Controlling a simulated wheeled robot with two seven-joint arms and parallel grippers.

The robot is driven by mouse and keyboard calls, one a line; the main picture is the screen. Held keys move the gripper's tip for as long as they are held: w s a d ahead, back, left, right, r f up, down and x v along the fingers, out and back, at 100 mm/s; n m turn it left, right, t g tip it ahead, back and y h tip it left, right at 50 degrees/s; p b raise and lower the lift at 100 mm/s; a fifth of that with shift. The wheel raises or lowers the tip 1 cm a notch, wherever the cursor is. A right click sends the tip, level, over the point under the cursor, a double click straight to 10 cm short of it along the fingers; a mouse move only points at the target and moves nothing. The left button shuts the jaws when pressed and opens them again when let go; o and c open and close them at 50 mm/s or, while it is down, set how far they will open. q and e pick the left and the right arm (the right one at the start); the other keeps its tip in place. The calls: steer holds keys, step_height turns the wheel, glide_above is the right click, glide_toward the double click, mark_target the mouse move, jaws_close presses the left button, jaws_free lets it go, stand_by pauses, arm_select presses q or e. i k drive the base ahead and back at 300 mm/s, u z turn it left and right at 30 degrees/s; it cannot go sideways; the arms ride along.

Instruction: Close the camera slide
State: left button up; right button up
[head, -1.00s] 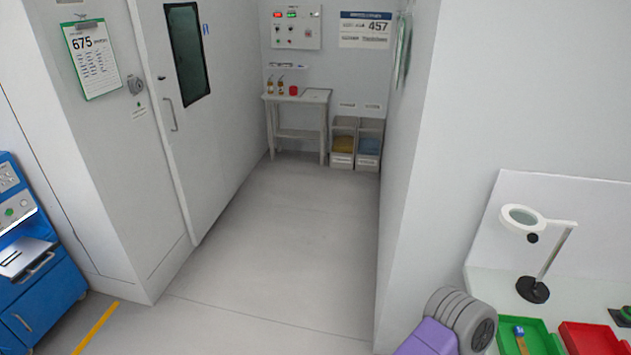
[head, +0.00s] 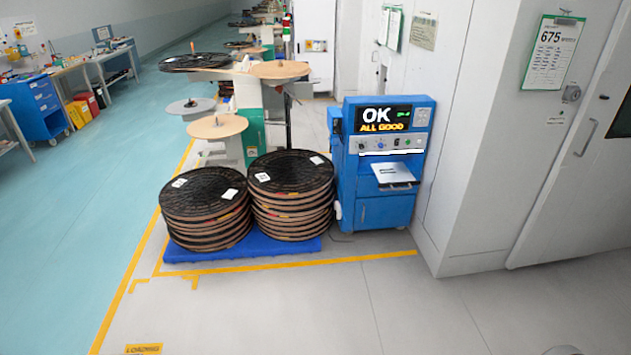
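I cannot make out a part that is clearly the camera slide. A blue machine (head: 378,205) stands in the middle, against the end of the grey wall. Its display (head: 384,118) reads "OK ALL GOOD". Below the display is a row of knobs, and under it a silver plate (head: 393,172) sticks out at the front on a small shelf. Whether any part of the machine is open or shut is too small to tell. Neither of my grippers is in view.
Stacked black reels (head: 206,202) sit on a blue pallet (head: 243,247) left of the machine, inside yellow floor lines. A reel stand (head: 262,72) rises behind them. A grey cabinet wall with a door (head: 575,150) is at right. The grey floor in front is clear.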

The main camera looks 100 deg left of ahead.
mark_target(394, 174)
steer(key=u, duration=2.55)
steer(key=i, duration=0.7)
steer(key=z, duration=0.35)
steer(key=i, duration=3.2)
steer(key=u, duration=0.25)
